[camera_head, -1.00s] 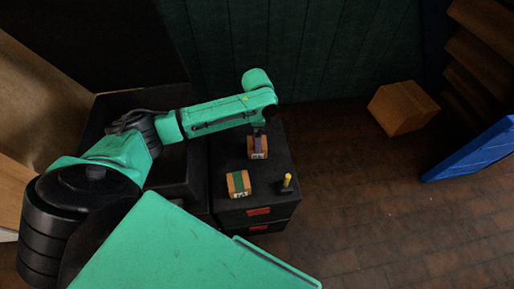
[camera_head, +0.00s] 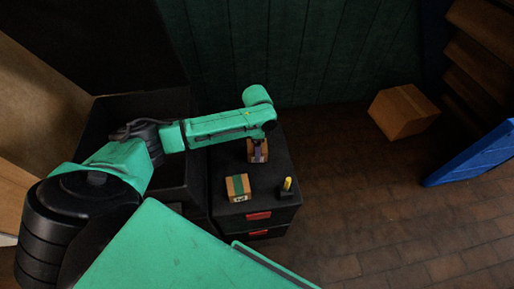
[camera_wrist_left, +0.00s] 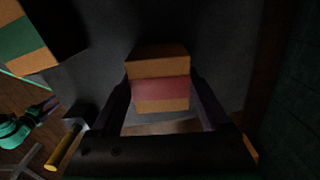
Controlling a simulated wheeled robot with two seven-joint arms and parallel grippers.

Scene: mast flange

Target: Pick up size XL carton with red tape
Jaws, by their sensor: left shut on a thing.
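A small brown carton with a red tape band (camera_wrist_left: 160,90) sits between the two fingers of my left gripper (camera_wrist_left: 163,98) in the left wrist view. The gripper is shut on its sides. In the head view, this carton (camera_head: 264,152) is at the back of the dark cabinet top, partly hidden under my left gripper (camera_head: 258,143). I cannot tell whether it still touches the top. Its size marking cannot be read. A second carton with green tape (camera_head: 237,187) stands nearer the front; it also shows in the left wrist view (camera_wrist_left: 35,38). My right gripper is not in view.
The dark cabinet (camera_head: 278,180) has red drawer handles. A large cardboard box (camera_head: 403,110) lies on the floor to the right, near a blue panel (camera_head: 470,155). Floor between is clear.

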